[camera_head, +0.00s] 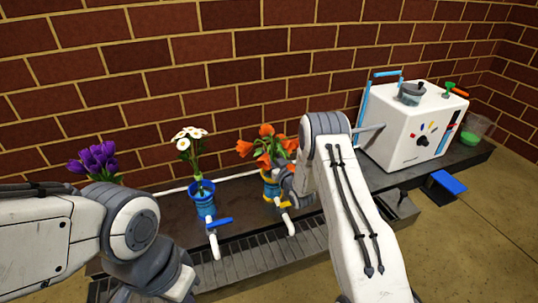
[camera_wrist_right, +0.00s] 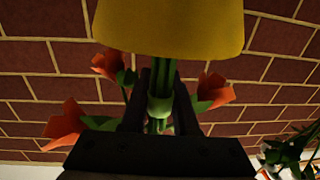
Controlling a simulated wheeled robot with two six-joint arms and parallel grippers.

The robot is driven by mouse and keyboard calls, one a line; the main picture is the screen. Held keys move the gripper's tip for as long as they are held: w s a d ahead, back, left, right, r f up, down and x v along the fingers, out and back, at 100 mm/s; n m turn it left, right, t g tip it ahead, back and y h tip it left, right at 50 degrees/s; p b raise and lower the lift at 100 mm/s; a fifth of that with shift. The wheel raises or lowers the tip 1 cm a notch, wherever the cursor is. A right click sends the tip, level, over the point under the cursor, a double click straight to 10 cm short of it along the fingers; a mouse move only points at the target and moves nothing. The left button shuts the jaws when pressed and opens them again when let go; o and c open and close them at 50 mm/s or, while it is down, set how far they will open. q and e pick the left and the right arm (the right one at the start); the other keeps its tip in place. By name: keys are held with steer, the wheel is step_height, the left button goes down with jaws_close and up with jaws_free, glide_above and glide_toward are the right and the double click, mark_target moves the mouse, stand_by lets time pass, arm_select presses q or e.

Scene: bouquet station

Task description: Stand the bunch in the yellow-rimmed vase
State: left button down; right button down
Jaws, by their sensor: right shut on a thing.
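The bunch of orange flowers (camera_head: 264,146) stands roughly upright over the yellow-rimmed vase (camera_head: 269,187) in the head view. My right gripper (camera_head: 284,181) is beside the vase, partly hidden by my own arm. In the right wrist view, which looks upside down, the gripper (camera_wrist_right: 159,100) is shut on the green stems (camera_wrist_right: 162,78) at a green band. The vase's yellow rim (camera_wrist_right: 170,25) fills the top. The stems' lower ends are hidden by it; I cannot tell how deep they sit. My left gripper is out of view.
A blue vase (camera_head: 204,197) with white flowers (camera_head: 186,139) stands to the left, with a blue-handled tap (camera_head: 214,236) before it. Purple flowers (camera_head: 96,157) are farther left, behind my left arm. A white machine (camera_head: 405,135) stands at the right. A brick wall closes the back.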

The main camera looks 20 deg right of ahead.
steer(key=c, duration=0.6)
jaws_free()
